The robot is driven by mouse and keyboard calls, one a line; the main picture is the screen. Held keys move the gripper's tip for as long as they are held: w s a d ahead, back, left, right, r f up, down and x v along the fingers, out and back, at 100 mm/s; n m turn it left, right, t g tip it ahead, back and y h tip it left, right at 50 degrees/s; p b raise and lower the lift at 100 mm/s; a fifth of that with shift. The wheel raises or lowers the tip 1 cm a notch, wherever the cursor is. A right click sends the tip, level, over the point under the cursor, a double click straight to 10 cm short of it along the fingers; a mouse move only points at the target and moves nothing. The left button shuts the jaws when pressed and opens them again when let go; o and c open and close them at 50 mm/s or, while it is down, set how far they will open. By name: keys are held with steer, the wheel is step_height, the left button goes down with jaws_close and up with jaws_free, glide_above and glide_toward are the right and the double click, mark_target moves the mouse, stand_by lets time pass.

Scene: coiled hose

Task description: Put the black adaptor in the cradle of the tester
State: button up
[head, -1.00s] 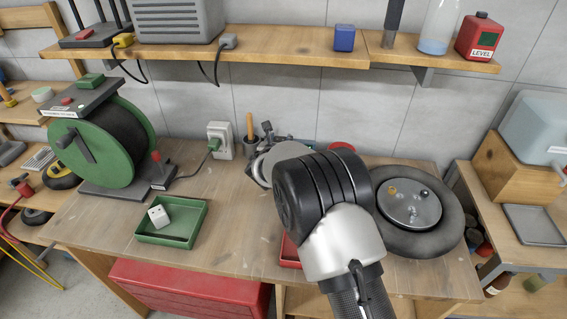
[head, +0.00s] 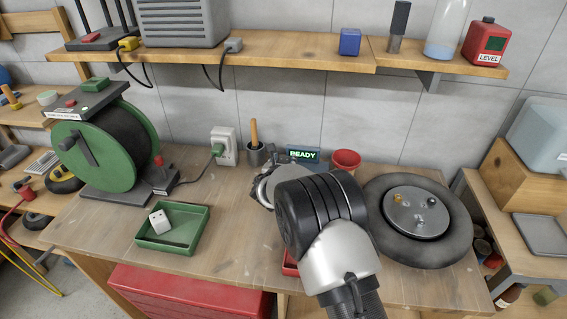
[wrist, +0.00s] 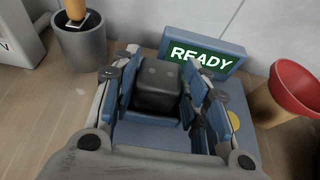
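The black adaptor (wrist: 157,86) sits between the fingers of my gripper (wrist: 162,88) in the wrist view, over the blue tester (wrist: 236,118). It appears to be in the tester's cradle, but its lower part is hidden, so I cannot tell how fully it is seated. The fingers stand on either side with narrow gaps to the adaptor, so the gripper looks open. There, my arm hides the adaptor and cradle.
A green tray (head: 172,243) holds a white block (head: 159,221). A tyre-like ring (head: 452,238) lies at right. A shelf (head: 270,58) runs above.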

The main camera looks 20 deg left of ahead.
steer(key=o, duration=0.3)
steer(key=shift+r+p, duration=0.2)
steer(key=shift+p, duration=0.1)
steer(key=p+v, duration=0.1)
steer(key=v, duration=1.1)
steer(key=shift+p, duration=0.4)
